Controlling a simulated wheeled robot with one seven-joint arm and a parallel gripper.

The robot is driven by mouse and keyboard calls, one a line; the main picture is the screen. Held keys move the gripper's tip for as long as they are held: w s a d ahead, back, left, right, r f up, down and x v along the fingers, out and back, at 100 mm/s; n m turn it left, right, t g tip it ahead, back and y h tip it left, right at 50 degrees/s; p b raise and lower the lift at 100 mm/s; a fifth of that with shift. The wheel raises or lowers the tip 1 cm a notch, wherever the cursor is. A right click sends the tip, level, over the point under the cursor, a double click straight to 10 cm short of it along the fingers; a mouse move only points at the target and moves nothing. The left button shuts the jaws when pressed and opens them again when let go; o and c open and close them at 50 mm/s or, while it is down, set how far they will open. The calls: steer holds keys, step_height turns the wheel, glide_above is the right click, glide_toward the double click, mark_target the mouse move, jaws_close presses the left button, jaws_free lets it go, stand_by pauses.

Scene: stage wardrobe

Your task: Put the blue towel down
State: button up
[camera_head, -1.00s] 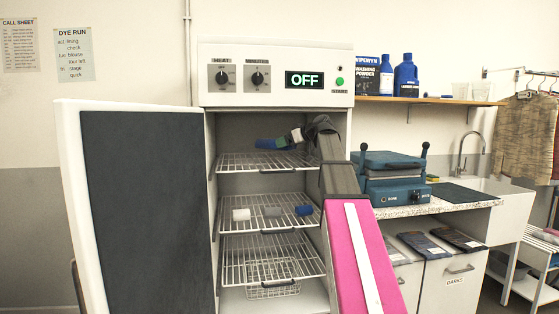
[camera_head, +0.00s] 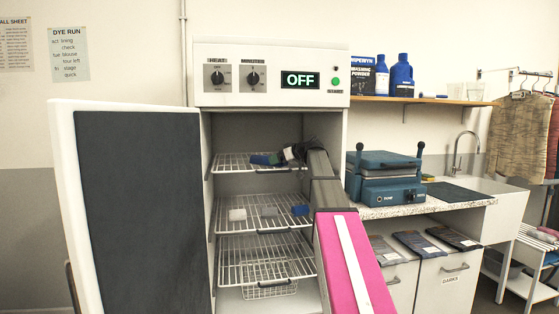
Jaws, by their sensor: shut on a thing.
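The blue towel (camera_head: 260,159) is a small dark blue roll inside the open cabinet, at the top wire rack (camera_head: 228,166). My gripper (camera_head: 274,158) reaches in from the right and is shut on the towel's right end. The towel is low over the rack; I cannot tell whether it touches the wires. My wrist and arm hide the right part of the top rack.
The middle rack (camera_head: 262,226) holds a white roll (camera_head: 237,214), a grey roll (camera_head: 269,212) and another blue roll (camera_head: 300,210). A wire basket (camera_head: 270,289) sits below. The cabinet door (camera_head: 135,200) stands open at left. A blue press (camera_head: 385,178) stands right.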

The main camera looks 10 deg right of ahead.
steer(key=o, duration=0.8)
steer(key=shift+s+d, duration=0.1)
steer(key=v, duration=1.1)
steer(key=shift+s+d+r, duration=0.25)
